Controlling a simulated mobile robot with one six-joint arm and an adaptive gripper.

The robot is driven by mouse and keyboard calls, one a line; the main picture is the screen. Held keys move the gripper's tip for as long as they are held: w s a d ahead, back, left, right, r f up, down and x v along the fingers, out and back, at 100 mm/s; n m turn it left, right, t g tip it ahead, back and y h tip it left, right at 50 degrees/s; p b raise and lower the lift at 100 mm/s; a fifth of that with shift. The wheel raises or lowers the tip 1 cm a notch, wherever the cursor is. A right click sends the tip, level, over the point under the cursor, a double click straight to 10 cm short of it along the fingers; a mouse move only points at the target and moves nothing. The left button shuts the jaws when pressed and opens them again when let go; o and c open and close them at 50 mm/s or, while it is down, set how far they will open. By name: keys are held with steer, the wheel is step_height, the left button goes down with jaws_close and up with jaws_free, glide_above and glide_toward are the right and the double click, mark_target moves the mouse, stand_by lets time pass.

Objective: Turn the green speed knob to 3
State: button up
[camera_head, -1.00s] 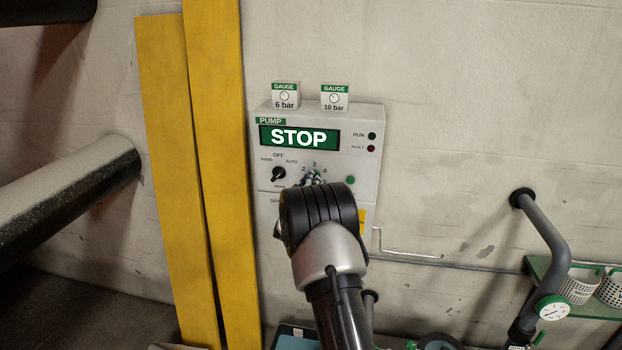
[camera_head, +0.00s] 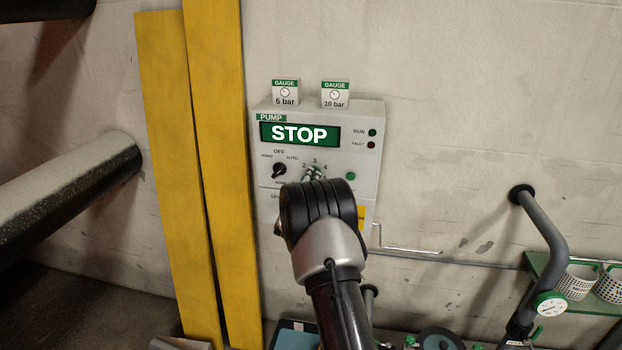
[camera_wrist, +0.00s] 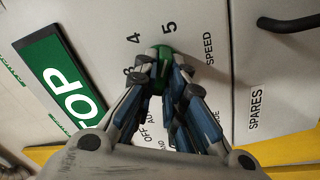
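The green speed knob (camera_wrist: 162,68) shows in the wrist view between my fingertips, with the printed marks 4 and 5 beside it and part of another number near the left finger. Its pointer is hidden, so I cannot tell its setting. My gripper (camera_wrist: 165,62) has one finger on each side of the knob and looks shut on it. In the head view my gripper (camera_head: 313,174) reaches the pump panel (camera_head: 367,115) below the marks 2, 3 and 4, and my wrist hides the panel's lower part. The display (camera_head: 300,134) reads STOP.
A black selector knob (camera_head: 279,170) sits close to the left of my fingers, and a green button (camera_head: 351,176) to the right. Two gauge boxes (camera_head: 286,92) (camera_head: 335,94) stand on top of the panel. Yellow boards (camera_head: 218,150) lean left; a grey pipe (camera_head: 545,235) stands right.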

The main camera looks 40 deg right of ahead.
steer(key=o, duration=0.5)
steer(key=shift+s+a, duration=0.1)
steer(key=v, duration=1.1)
steer(key=shift+s+a, duration=0.3)
